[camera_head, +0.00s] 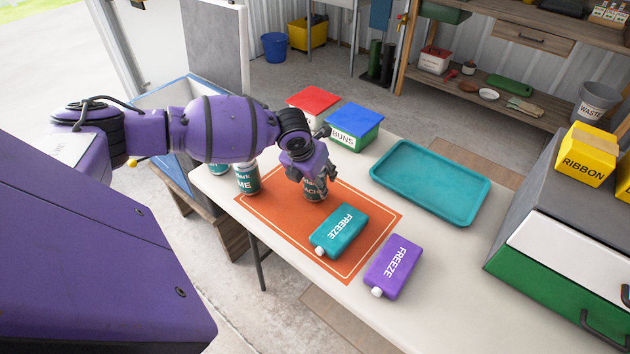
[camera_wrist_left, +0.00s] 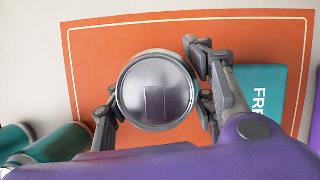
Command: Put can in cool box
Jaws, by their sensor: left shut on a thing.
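A dark green can (camera_head: 314,194) stands on the orange mat (camera_head: 275,232). My left gripper (camera_head: 312,178) is above it and shut on it. In the left wrist view the can's silver lid (camera_wrist_left: 157,90) shows between the fingers. The blue and white cool box (camera_head: 165,92) is at the far left beside the table, its grey-lined lid (camera_head: 217,42) raised. My left arm hides much of the box's opening. My right gripper is not in view.
Other green cans (camera_head: 247,178) stand at the table's left edge. A teal freeze pack (camera_head: 339,230) lies on the mat, a purple one (camera_head: 393,267) beside it. Red (camera_head: 313,99) and blue-lidded (camera_head: 355,118) boxes and a teal tray (camera_head: 431,180) are farther back.

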